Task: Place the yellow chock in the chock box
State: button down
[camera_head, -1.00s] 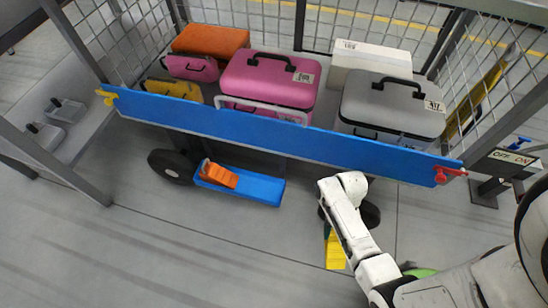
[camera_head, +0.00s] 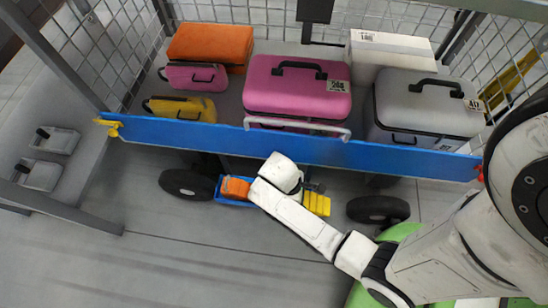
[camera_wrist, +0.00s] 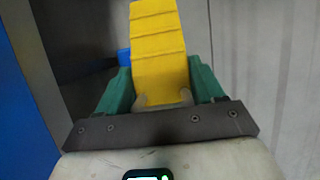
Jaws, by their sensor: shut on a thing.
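The yellow chock (camera_head: 317,203) is a stepped wedge; in the wrist view (camera_wrist: 158,45) it sits between the green fingers of my gripper (camera_wrist: 162,88). My gripper is shut on it below the cart's blue board; in the head view my white arm partly hides the gripper. The blue chock box (camera_head: 234,203) is low under the cart, left of the yellow chock. An orange chock (camera_head: 235,187) is in it, and my arm hides the box's right part. The yellow chock is apart from the visible part of the box.
Black cart wheels stand left (camera_head: 187,184) and right (camera_head: 378,209) of the box and chock. The blue board (camera_head: 400,158) runs above, with pink, grey, orange and yellow cases behind it. The floor in front at left is clear.

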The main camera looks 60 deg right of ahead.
jog(key=shift+w+d+f+b, duration=0.25)
jog(key=shift+w+f+b, duration=1)
jog(key=shift+w+f, duration=0.45)
jog(key=shift+w+d+f+b, duration=0.25)
jog(key=shift+w+f+b, duration=1.1)
jog(key=shift+f, duration=0.6)
jog(key=shift+w+d+f+b, duration=0.25)
jog(key=shift+w+f+b, duration=0.95)
jog(key=shift+w+f, duration=0.5)
jog(key=shift+s+f, duration=0.15)
jog(key=shift+f, duration=0.15)
jog(key=shift+c, duration=0.7)
grip_release()
